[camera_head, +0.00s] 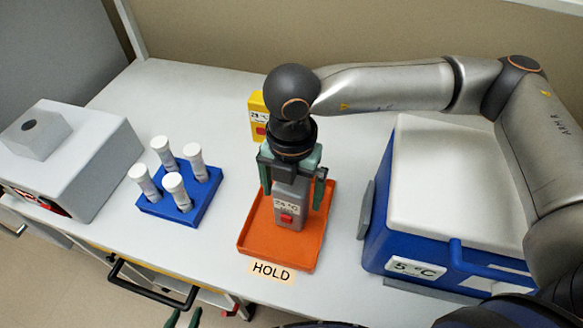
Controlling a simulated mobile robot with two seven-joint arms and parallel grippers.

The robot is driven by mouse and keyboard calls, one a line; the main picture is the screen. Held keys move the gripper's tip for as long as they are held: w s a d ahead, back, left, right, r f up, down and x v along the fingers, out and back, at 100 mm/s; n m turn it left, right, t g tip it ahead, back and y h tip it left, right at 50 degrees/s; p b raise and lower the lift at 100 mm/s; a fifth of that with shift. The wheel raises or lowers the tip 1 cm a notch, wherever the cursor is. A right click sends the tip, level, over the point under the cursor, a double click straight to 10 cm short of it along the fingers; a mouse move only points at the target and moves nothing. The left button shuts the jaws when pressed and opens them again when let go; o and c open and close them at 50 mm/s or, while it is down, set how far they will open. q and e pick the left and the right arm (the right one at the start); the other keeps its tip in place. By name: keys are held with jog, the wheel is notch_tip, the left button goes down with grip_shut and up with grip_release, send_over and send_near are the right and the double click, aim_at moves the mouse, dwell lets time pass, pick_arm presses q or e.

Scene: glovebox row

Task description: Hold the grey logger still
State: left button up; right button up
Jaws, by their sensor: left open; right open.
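The grey logger (291,200) has a display label and a red button. It appears to stand upright in the orange tray (254,243), which has a HOLD label at its front. My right gripper (292,187) comes down over the logger from above, with its green fingers open on either side of it. Whether the fingers touch its sides cannot be told. The logger's top is hidden by the gripper. My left gripper (184,319) is open at the bottom edge, in front of the bench, with only its fingertips showing and well away from the logger.
A yellow logger (257,120) stands behind, partly hidden by my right arm. A blue rack (181,207) with several white-capped tubes is left of the tray. A grey machine (85,155) stands at far left. A blue cooler (440,222) with a white lid is at right.

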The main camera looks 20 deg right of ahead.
aim_at(286, 219)
pick_arm(q)
jog(key=shift+r, duration=0.25)
pick_arm(e)
jog(key=shift+f, duration=2.6)
jog(key=shift+c, duration=0.4)
pick_arm(q)
jog(key=shift+w, duration=0.1)
pick_arm(e)
jog(key=c, duration=1.4)
pick_arm(q)
grip_shut()
